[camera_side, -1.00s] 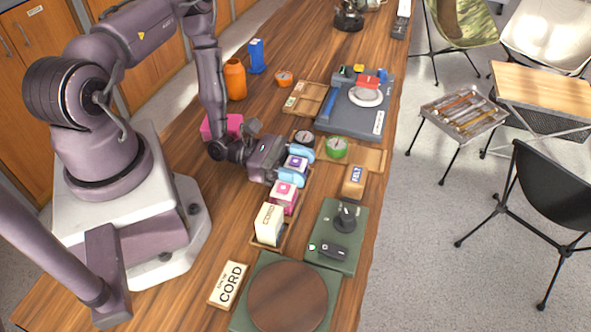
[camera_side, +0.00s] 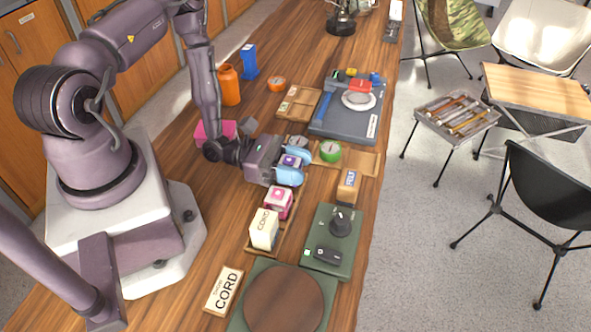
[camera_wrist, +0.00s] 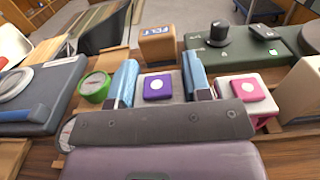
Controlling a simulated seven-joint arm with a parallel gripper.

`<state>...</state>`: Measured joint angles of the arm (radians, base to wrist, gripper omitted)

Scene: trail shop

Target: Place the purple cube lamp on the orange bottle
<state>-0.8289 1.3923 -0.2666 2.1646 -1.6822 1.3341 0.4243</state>
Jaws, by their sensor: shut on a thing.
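The purple cube lamp (camera_side: 291,161), a pale cube with a purple top, is between the blue fingers of my gripper (camera_side: 293,166). In the wrist view the lamp (camera_wrist: 157,87) sits upright between the two fingers (camera_wrist: 158,82), one on each side. My gripper is shut on it and holds it just above the row of goods; the gap beneath is hard to see. The orange bottle (camera_side: 229,87) stands upright on the wooden counter at the back left, well away from my gripper. It is not in the wrist view.
A pink box (camera_side: 214,132) lies beside my arm, toward the bottle. A blue object (camera_side: 249,62) stands beside the bottle.

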